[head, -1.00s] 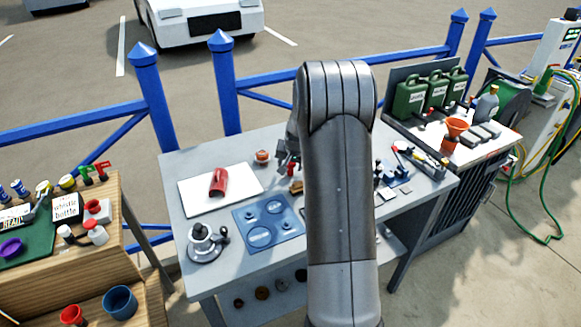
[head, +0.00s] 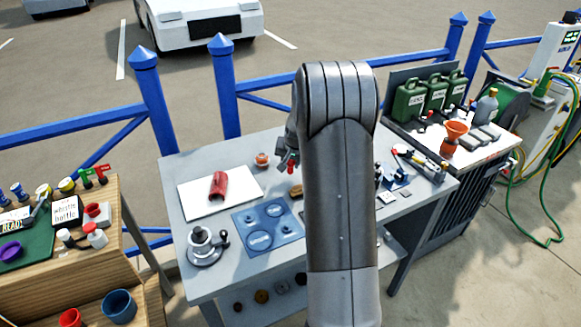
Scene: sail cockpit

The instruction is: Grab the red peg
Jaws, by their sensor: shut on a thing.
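My gripper (head: 289,165) is at the left of my arm, above the grey table (head: 185,163). It is shut on the red peg (head: 291,169), a small red piece that shows at its fingertips. The peg appears held a little above the table top. My arm hides part of the table to the right of the gripper, and the peg's upper part is hidden by the fingers.
A white board with a red curved piece (head: 218,186) lies to the left. A blue mat (head: 262,241), an orange-and-white round item (head: 262,160) and a brown piece (head: 296,191) are near the gripper. A grey round device (head: 205,246) stands front left.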

